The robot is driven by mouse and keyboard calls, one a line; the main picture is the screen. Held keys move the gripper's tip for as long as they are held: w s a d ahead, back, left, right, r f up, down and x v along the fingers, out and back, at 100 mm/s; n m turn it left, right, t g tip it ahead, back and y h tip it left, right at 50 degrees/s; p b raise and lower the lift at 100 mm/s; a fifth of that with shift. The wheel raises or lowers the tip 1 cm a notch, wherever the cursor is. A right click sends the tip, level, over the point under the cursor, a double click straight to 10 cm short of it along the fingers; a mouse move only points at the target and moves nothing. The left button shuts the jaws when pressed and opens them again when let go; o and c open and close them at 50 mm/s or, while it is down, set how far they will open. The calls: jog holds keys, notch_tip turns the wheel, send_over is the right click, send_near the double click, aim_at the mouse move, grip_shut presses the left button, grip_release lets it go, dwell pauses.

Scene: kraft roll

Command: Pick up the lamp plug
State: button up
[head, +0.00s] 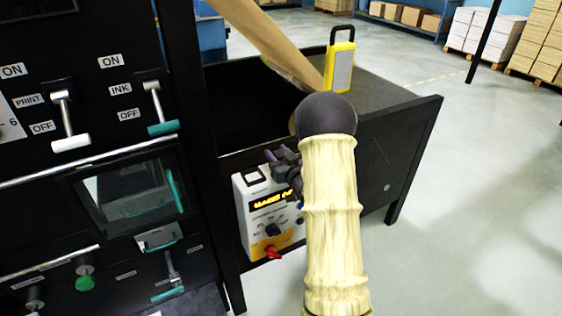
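A yellow work lamp (340,68) with a pale panel and a black handle stands upright on the dark table top. I cannot make out a lamp plug for certain. A small red piece (272,252) sits low on the front of a white and orange control box (254,218), and I cannot tell whether it is a plug or a knob. My gripper (278,158) is in front of the table's black front, by the upper right of the box. My cream-sleeved arm hides much of it and part of the box. Its finger gap is not clear.
A black machine panel with levers (157,108) and a small window (128,192) stands close on the left. A brown kraft paper strip (262,38) slopes down to the table (385,92). Open floor (470,200) lies to the right, with pallets beyond.

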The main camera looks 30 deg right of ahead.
aim_at(278, 150)
notch_tip(278, 150, up, 10)
jog(key=shift+b, duration=0.35)
dwell(0.4)
jog(key=shift+f, duration=0.1)
dwell(0.4)
